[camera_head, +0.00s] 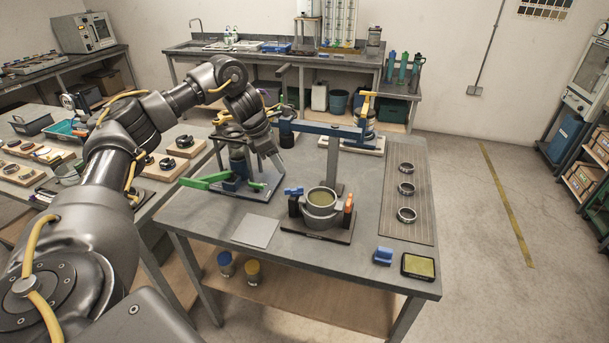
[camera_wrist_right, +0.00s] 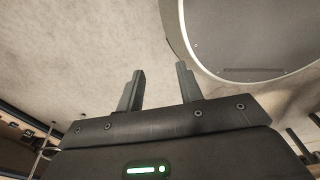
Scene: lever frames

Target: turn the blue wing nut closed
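The blue wing nut (camera_head: 293,191) sits on a dark post at the left side of a round grey pot (camera_head: 320,208), on a dark base plate on the workbench. An orange-handled piece (camera_head: 348,204) stands at the pot's right side. My left gripper (camera_head: 272,168) points down behind and to the left of the wing nut, apart from it, near a fixture with a green lever (camera_head: 206,181). Its fingers look spread and nothing shows between them. My right gripper (camera_wrist_right: 158,85) shows only in the right wrist view; its fingers are apart and empty.
A blue beam (camera_head: 318,129) on a grey post stands behind the pot. A flat grey plate (camera_head: 256,231) lies front left. Several rings (camera_head: 406,190) lie on a ribbed mat at right. A blue block (camera_head: 383,256) and a yellow-topped tray (camera_head: 418,267) sit at the front right edge.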

